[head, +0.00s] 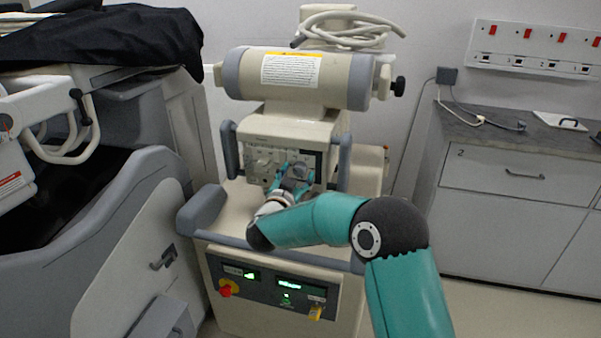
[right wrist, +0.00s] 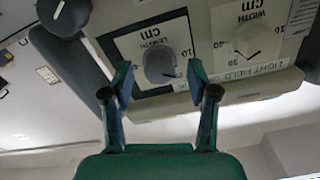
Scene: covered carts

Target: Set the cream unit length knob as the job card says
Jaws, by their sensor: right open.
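The cream unit (head: 283,133) stands in the middle of the head view, with a control panel on its front. In the right wrist view the length knob (right wrist: 160,63) is a grey round knob on a white dial plate marked "LENGTH cm", with 10 readable at its right. My right gripper (right wrist: 160,82) is open, its two fingertips on either side of the length knob in the picture; I cannot tell whether they touch it. In the head view my right gripper (head: 292,178) is in front of the panel and hides part of it. I cannot make out a job card. My left gripper is out of view.
A lighter width knob (right wrist: 250,42) is close to the right of the length knob. Grey handles (head: 229,150) flank the panel. Below are a red button (head: 226,288) and lit displays. A covered cart (head: 100,38) stands left, a counter (head: 500,135) right.

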